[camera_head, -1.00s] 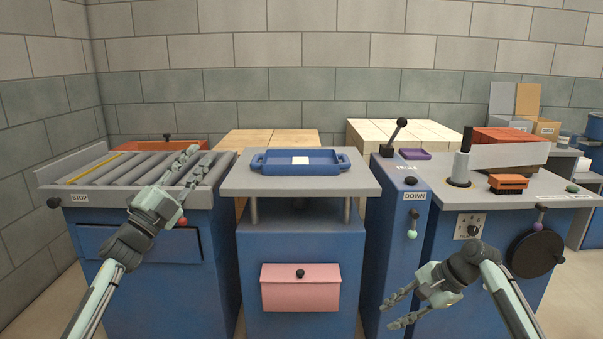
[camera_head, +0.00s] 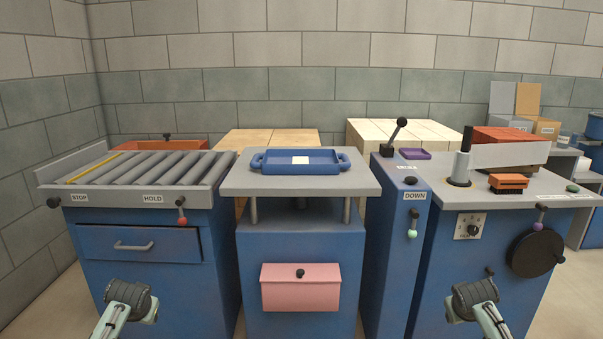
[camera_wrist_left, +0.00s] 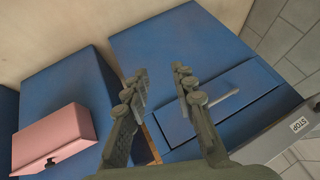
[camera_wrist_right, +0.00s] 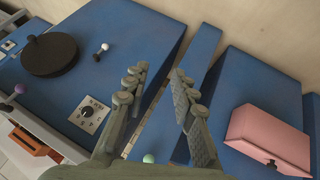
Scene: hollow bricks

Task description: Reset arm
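My left arm shows at the lower left of the head view, with only its dark wrist joint and pale link visible there. In the left wrist view my left gripper (camera_wrist_left: 158,88) has its two fingers apart with nothing between them, in front of the blue cabinets. My right arm shows at the lower right of the head view, its fingers also hidden there. In the right wrist view my right gripper (camera_wrist_right: 160,80) is open and empty in front of the blue cabinets. Both arms are low and apart from the worktops.
A roller conveyor (camera_head: 150,168) stands left, with a drawer (camera_head: 138,244) below. A lift table (camera_head: 237,182) bears a blue tray (camera_head: 301,162); a pink box (camera_head: 300,288) is on its front. A lever (camera_head: 398,133) and a bench with an orange brush-like block (camera_head: 508,182) stand right.

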